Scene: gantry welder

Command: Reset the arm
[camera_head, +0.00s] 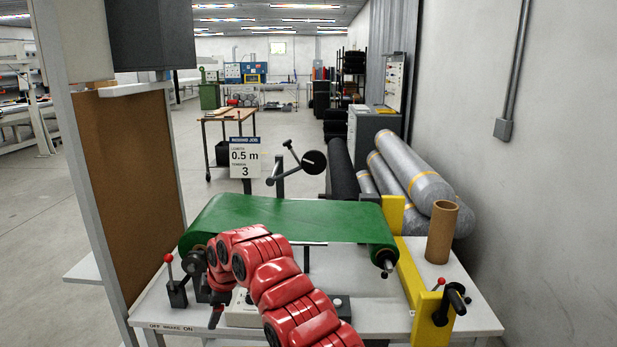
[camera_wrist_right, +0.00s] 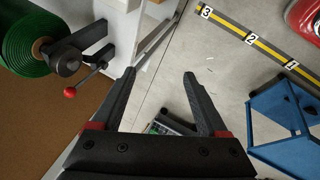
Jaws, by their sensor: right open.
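My right arm (camera_head: 275,275), red and segmented, reaches in from the bottom over the machine's front. Its gripper (camera_head: 216,316) is low at the front left of the table, partly hidden by the arm. In the right wrist view my right gripper (camera_wrist_right: 160,74) is open, with nothing between its fingers and floor beyond. A black arm with a round dark disc (camera_head: 314,162) stands tilted behind the green roll (camera_head: 290,217). A red-knobbed lever (camera_head: 169,259) is at the table's left; a red-knobbed lever also shows in the wrist view (camera_wrist_right: 70,91). My left gripper is out of view.
A sign (camera_head: 244,158) reads 0.5 m and 3. A yellow bracket (camera_head: 407,270) and cardboard tube (camera_head: 442,232) stand at the table's right. A brown board (camera_head: 125,190) stands left. In the wrist view, a numbered yellow strip (camera_wrist_right: 250,40) and blue frame (camera_wrist_right: 285,120) show.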

